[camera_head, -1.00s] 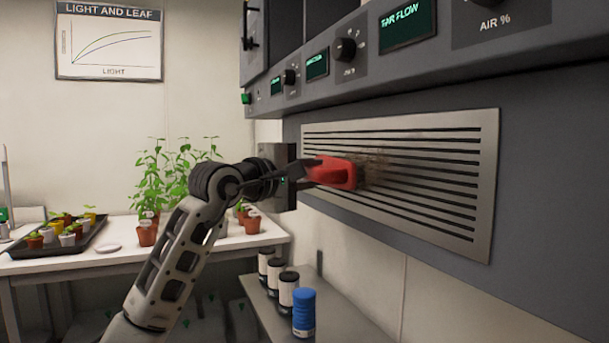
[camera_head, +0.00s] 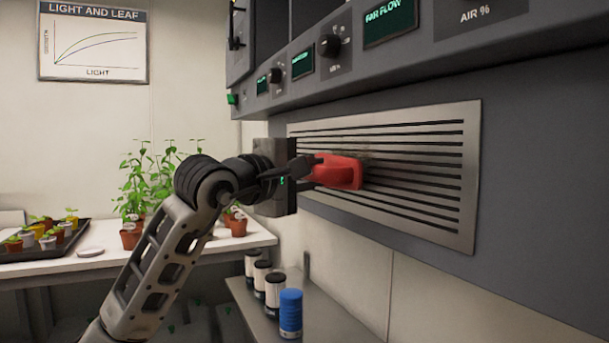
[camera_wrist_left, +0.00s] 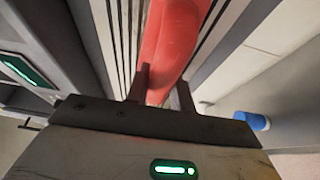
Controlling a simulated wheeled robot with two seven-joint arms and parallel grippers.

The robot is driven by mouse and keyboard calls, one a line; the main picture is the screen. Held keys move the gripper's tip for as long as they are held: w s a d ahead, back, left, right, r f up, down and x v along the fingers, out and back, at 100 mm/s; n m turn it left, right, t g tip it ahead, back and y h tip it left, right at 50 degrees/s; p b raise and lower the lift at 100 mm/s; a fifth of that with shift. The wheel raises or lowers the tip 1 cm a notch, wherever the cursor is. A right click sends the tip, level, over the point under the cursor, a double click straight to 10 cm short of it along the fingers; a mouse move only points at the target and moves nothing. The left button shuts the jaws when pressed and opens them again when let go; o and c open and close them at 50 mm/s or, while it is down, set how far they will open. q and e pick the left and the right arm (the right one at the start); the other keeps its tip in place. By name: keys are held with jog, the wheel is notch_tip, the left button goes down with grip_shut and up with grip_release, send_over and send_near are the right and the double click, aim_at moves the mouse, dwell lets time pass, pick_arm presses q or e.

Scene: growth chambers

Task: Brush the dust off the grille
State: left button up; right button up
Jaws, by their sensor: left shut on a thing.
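The grille (camera_head: 420,170) is a pale metal panel with dark horizontal slots, set in the grey front of the chamber. A red brush (camera_head: 337,172) is against or very close to the left half of the grille; its bristles are mostly hidden. My left gripper (camera_head: 307,172) is shut on the brush. The brush also shows between the fingers in the left wrist view (camera_wrist_left: 172,45). A faint dark patch of dust (camera_head: 375,158) shows beside the brush; the slots to the right look clean. My right gripper is not in view.
Control panels with knobs (camera_head: 331,45) overhang the grille. A white table (camera_head: 90,265) with potted plants and a black tray (camera_head: 50,250) stands at the left.

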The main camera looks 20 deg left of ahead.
aim_at(327, 177)
pick_arm(q)
jog(key=shift+s+d+b, duration=0.65)
jog(key=shift+s+d, duration=1.2)
jog(key=shift+d, duration=0.25)
jog(key=shift+s+d, duration=0.15)
jog(key=shift+d, duration=0.05)
jog(key=shift+s+d+b, duration=0.45)
jog(key=shift+s+d, duration=0.5)
jog(key=shift+d, duration=0.15)
jog(key=shift+s+f+b, duration=0.1)
jog(key=shift+b, duration=0.2)
jog(key=shift+w+a, duration=2.35)
jog(key=shift+a, duration=0.25)
jog(key=shift+w+a+p, duration=1.1)
jog(key=shift+w+a, duration=1.25)
jog(key=shift+a, duration=0.3)
